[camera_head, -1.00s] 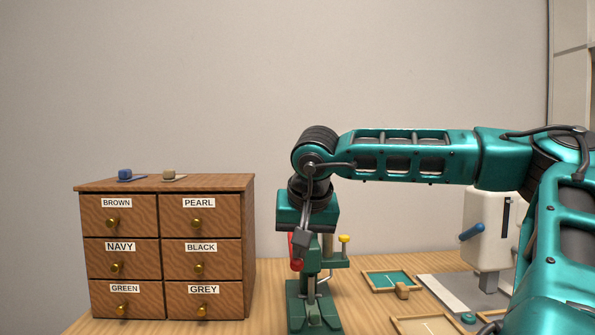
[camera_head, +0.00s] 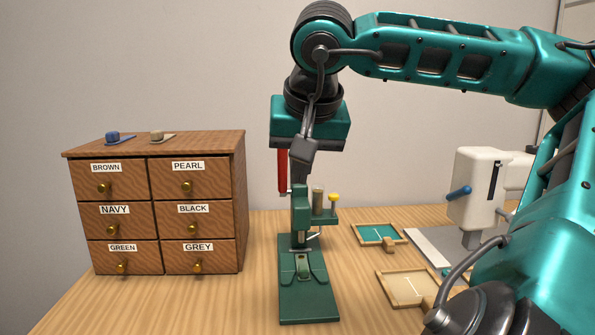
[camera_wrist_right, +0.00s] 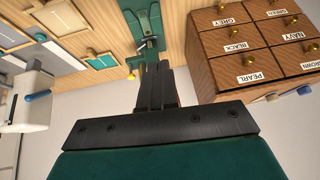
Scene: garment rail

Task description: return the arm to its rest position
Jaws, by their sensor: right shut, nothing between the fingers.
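My right arm reaches in from the right in the head view, its teal links crossing the upper part of the picture. My right gripper (camera_head: 299,175) hangs down from it, shut and empty, above and behind the green press (camera_head: 309,292) on the table. In the right wrist view the dark fingers (camera_wrist_right: 157,88) lie together and point toward the green press (camera_wrist_right: 147,22). A red part (camera_head: 283,170) shows beside the gripper. My left gripper is not in view.
A wooden drawer cabinet (camera_head: 150,228) with labelled drawers stands at the left. Blue (camera_head: 113,137) and beige (camera_head: 157,136) spools sit on it. Trays (camera_head: 378,232) and a white machine (camera_head: 474,188) stand at the right. The table (camera_head: 215,300) is clear in front.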

